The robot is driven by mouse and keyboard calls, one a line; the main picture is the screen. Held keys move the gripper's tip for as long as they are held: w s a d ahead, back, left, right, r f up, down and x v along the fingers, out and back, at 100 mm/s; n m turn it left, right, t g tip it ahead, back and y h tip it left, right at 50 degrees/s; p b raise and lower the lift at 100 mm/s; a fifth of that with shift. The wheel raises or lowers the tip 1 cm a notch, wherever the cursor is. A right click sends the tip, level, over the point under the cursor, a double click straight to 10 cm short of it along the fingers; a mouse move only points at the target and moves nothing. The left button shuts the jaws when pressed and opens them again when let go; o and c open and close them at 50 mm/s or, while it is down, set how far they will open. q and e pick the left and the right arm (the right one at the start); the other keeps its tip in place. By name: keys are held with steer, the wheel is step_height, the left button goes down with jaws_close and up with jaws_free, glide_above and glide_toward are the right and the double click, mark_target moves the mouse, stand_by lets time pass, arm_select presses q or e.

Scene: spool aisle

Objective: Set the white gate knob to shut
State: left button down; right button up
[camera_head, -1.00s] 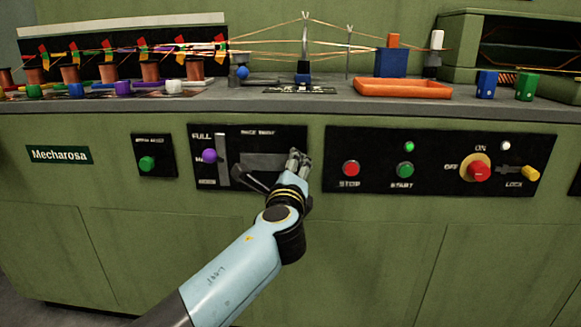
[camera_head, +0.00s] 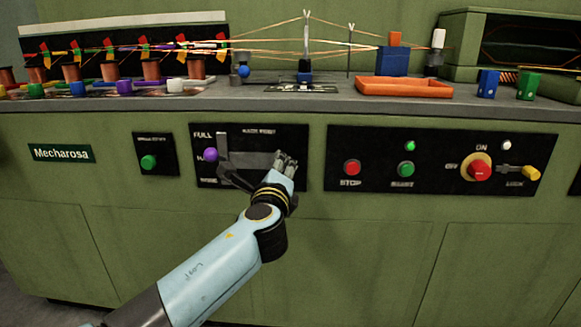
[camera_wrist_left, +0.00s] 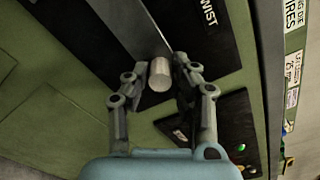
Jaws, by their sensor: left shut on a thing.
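The white gate knob (camera_wrist_left: 159,74), a short pale cylinder, sits between the two fingers of my left gripper (camera_wrist_left: 157,92) in the left wrist view. The gripper is shut on it. In the head view my left gripper (camera_head: 260,168) is at the black panel (camera_head: 292,136) with the FULL label. The knob cannot be made out there. A grey plate (camera_head: 250,159) shows on the panel behind the fingers. My right gripper is not in view.
A purple knob (camera_head: 210,155) is left of my gripper on the same panel. A green button (camera_head: 148,162) is further left. A panel with a red stop button (camera_head: 352,168) and a yellow lock knob (camera_head: 531,173) is to the right. The bench edge runs above.

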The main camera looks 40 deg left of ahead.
arm_select(q)
steer(key=shift+s+a, duration=0.1)
steer(key=c, duration=1.1)
jaws_free()
steer(key=shift+s+a, duration=0.1)
steer(key=shift+a, duration=0.05)
steer(key=v, duration=1.2)
